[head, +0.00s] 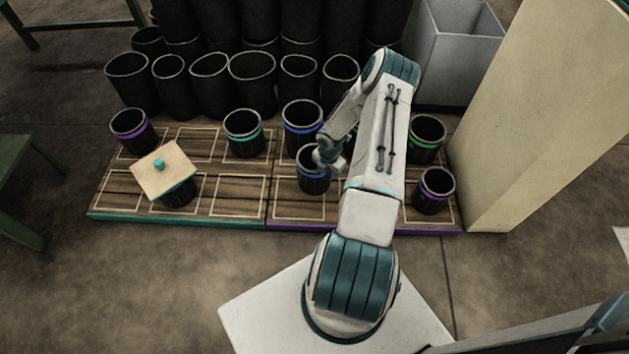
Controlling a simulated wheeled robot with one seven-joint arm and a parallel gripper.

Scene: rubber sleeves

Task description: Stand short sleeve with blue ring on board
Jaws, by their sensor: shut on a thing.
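A short black sleeve with a blue ring (311,184) is at the front row of the right-hand wooden board (265,207), over or on an outlined cell; it looks upright. I cannot tell whether its base touches the board. My gripper (325,160) is at its right rim and shut on it, with the fingertips partly hidden by my arm. Another black sleeve with a blue ring (302,125) stands just behind it and looks taller.
Sleeves with purple (130,131), teal (244,134) and green (427,140) rings stand on the boards. A square lid (165,172) sits tilted on a front-left sleeve. A purple-ringed sleeve (433,192) stands front right. Plain black sleeves (212,88) crowd behind; a tall cream block (520,110) stands right.

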